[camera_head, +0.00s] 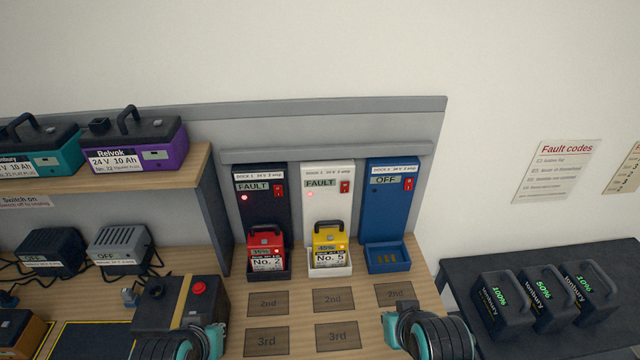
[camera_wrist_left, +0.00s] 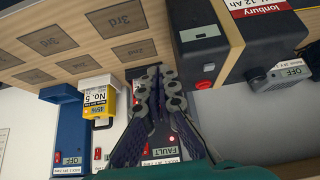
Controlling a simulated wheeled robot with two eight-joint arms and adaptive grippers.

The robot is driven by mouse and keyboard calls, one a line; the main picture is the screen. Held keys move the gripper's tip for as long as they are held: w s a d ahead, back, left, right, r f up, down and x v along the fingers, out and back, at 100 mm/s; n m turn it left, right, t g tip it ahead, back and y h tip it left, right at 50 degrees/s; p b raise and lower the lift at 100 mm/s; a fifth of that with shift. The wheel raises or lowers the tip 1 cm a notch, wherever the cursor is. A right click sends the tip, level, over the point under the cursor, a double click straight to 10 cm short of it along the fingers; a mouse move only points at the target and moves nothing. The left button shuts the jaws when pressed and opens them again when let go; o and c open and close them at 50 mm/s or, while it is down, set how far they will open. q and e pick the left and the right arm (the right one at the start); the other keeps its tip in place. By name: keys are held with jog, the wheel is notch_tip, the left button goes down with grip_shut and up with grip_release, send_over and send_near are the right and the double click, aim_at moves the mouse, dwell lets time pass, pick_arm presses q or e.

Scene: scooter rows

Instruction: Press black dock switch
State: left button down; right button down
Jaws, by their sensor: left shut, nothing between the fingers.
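The black dock (camera_head: 262,206) is the leftmost of three docks on the back panel. Its display reads FAULT, a red light glows below the display, and its red switch (camera_head: 279,190) is at the right. A red No. 2 battery (camera_head: 266,252) sits in its cradle. In the left wrist view, which is upside down, my left gripper (camera_wrist_left: 162,76) is shut and empty. Its fingers overlap the black dock and hide much of it and the red battery. The dock's FAULT display (camera_wrist_left: 162,152) and red switch (camera_wrist_left: 146,150) show between the fingers. I cannot tell any contact. My right gripper's fingers are out of view.
The white dock (camera_head: 328,205) reads FAULT and holds a yellow No. 5 battery (camera_head: 329,249). The blue dock (camera_head: 389,205) reads OFF and is empty. A dark box (camera_head: 165,305) with a red button stands left in front. Chargers and a battery shelf (camera_head: 170,168) are at left.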

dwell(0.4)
pick_arm(q)
jog(key=w+r+m+t+y+p, duration=0.25)
jog(key=w+m, duration=0.25)
jog(key=w, duration=0.3)
jog(key=w+d+r+m+t+h+p, duration=0.2)
jog(key=w+d+r+m+t, duration=0.4)
jog(key=w+d+m, duration=0.4)
jog(key=d+m+p, duration=0.1)
jog(key=d+m, duration=0.1)
jog(key=m, duration=0.1)
jog(key=shift+d+r+p, duration=0.25)
jog(key=shift+r+p, duration=0.1)
jog(key=shift+h, duration=0.25)
jog(key=b, duration=0.3)
send_near(278, 190)
jog(key=x, duration=0.5)
jog(key=shift+w+f, duration=0.2)
jog(key=shift+f, duration=0.05)
jog(key=shift+w+r, duration=0.15)
jog(key=shift+w, duration=0.35)
